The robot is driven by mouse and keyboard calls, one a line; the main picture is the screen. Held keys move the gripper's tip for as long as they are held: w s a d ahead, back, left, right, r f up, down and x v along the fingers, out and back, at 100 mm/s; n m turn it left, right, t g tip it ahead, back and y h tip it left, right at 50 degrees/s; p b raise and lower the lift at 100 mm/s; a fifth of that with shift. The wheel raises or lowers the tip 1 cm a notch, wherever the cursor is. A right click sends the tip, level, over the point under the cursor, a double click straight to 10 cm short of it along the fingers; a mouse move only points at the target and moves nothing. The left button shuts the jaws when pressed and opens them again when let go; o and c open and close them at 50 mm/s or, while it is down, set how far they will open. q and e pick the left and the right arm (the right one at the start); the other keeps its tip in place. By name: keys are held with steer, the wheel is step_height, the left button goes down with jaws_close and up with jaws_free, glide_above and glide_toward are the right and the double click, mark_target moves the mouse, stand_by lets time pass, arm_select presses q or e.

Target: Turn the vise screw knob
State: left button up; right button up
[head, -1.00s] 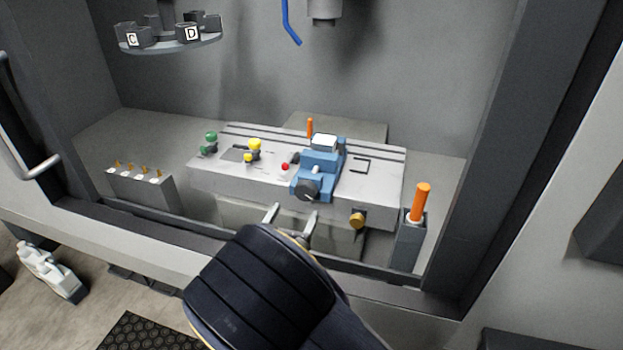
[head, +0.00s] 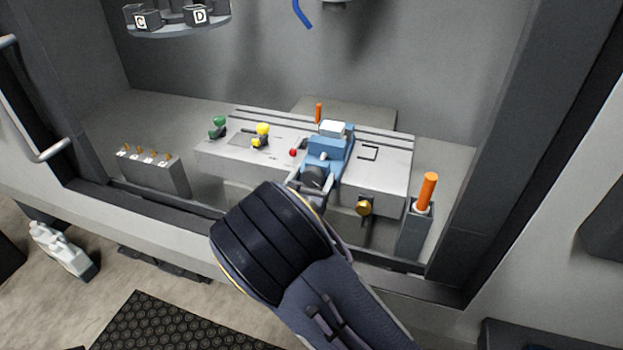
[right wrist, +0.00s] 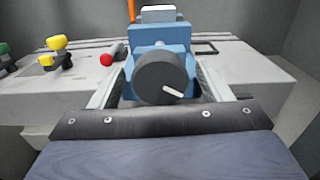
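The blue vise (head: 328,149) stands on the grey machine table and holds a pale block (head: 332,128) in its top. Its round dark screw knob (head: 315,178) faces me. In the right wrist view the knob (right wrist: 165,78) shows a white mark pointing to the lower right. My right gripper (head: 309,183) is at the knob. In the wrist view its two fingers stand apart, one on each side of the knob, with gaps showing between fingers and knob. The fingertips' depth along the knob is hard to tell. My left gripper is not in view.
On the table stand a green knob (head: 218,127), a yellow knob (head: 262,130) and a red ball (head: 292,153). A brass knob (head: 364,207) sits on the table's front. An orange-handled tool (head: 427,191) stands in a holder at right. A grey rack (head: 152,172) stands at left.

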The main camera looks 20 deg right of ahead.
steer(key=c, duration=0.9)
steer(key=shift+f+m+b, duration=0.25)
steer(key=shift+m+b, duration=0.35)
steer(key=shift+b, duration=0.35)
steer(key=shift+r, duration=0.25)
steer(key=o, duration=1)
steer(key=shift+c, duration=0.2)
steer(key=b+v, duration=0.1)
steer(key=v, duration=0.7)
steer(key=shift+w, duration=0.1)
